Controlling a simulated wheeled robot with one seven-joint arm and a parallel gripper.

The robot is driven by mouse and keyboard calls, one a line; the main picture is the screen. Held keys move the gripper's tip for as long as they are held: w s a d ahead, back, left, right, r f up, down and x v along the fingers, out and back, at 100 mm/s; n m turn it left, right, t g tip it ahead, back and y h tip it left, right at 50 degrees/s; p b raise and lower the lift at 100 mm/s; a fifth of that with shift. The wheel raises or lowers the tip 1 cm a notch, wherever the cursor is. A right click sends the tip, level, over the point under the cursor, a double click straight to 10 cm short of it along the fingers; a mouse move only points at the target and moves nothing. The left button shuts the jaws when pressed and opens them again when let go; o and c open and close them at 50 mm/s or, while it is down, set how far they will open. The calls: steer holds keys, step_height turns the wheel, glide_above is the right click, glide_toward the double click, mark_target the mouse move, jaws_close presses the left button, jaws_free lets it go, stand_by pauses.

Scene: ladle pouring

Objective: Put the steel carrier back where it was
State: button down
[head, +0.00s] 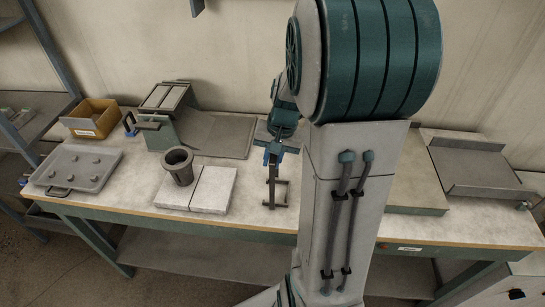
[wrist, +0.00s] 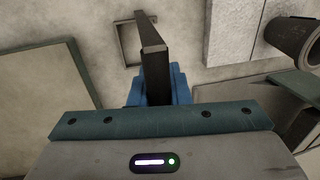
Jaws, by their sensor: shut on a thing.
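The steel carrier (head: 272,190) is a dark upright bar with a small open rectangular frame at its lower end, low over the middle of the bench. My gripper (head: 273,150) is shut on the upper part of its bar and points down. In the wrist view the carrier (wrist: 154,62) runs away from my blue fingers (wrist: 158,88), with the open frame beyond. The frame looks empty. I cannot tell whether it touches the bench top.
A dark cup (head: 180,166) stands on two pale slabs (head: 213,190) left of the carrier. Further left are a grey pegged tray (head: 76,181), an ochre bin (head: 93,118) and a bench machine (head: 166,130). A flat-topped block (head: 412,192) and a metal tray (head: 475,170) lie right.

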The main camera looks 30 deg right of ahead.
steer(key=shift+f, duration=0.2)
steer(key=c, duration=1.4)
jaws_free()
steer(key=shift+o, duration=0.2)
steer(key=shift+r, duration=0.15)
step_height(320, 180, up, 11)
steer(key=s+d, duration=0.1)
steer(key=d, duration=0.1)
steer(key=s+a+f+n+t+h, duration=0.1)
steer(key=s+a+f+n+t, duration=0.1)
steer(key=s+a+n, duration=0.5)
steer(key=shift+s+a+h+b, duration=0.3)
steer(key=shift+s+a, duration=2.05)
steer(key=shift+a, duration=0.45)
